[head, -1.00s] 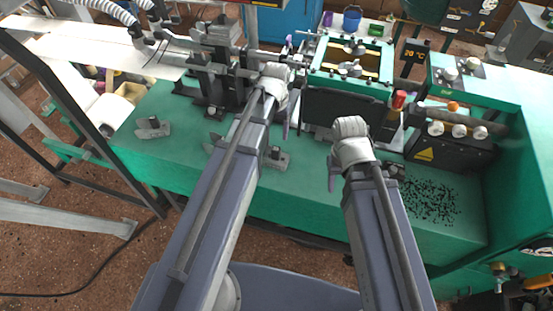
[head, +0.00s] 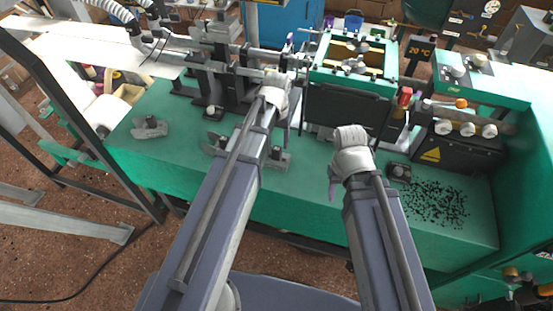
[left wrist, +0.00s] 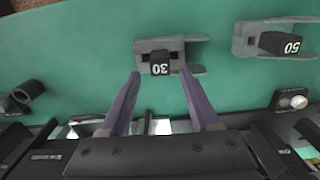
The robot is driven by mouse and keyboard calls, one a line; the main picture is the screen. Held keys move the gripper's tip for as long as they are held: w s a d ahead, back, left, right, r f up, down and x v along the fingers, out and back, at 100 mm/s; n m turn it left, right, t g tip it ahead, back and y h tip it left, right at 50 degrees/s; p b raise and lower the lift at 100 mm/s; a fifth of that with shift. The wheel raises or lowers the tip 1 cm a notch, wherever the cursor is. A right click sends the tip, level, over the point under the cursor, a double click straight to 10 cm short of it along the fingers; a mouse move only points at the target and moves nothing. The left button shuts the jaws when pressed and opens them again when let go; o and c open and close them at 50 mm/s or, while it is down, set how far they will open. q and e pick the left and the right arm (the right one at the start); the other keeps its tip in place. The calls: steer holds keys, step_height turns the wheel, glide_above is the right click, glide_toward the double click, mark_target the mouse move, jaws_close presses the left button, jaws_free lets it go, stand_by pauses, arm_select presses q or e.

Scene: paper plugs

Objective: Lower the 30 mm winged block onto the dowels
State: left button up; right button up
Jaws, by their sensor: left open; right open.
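The grey winged block marked 30 (left wrist: 160,62) lies on the green bench, its two wings pointing right in the left wrist view. In the head view it shows partly beside my left forearm (head: 279,158). My left gripper (left wrist: 160,98) is open, its two purple fingers apart on either side of the block's line, with green bench between them; I see no contact. In the head view the left gripper (head: 294,130) is over the bench, mostly behind its wrist. My right gripper (head: 333,187) is mostly hidden under its wrist. I cannot make out the dowels for certain.
A similar block marked 50 (left wrist: 285,44) lies beside the 30 one. Another grey block (head: 150,127) lies farther left. A dark fixture with rods (head: 225,75) and a green-framed machine (head: 350,75) stand behind. Black granules (head: 435,203) cover the right of the bench.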

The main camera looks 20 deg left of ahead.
mark_target(277, 148)
arm_select(q)
steer(key=shift+f+b, duration=1.75)
steer(key=shift+f, duration=0.15)
jaws_close()
steer(key=shift+r, duration=0.15)
steer(key=shift+r+p, duration=2.45)
steer(key=shift+p, duration=0.15)
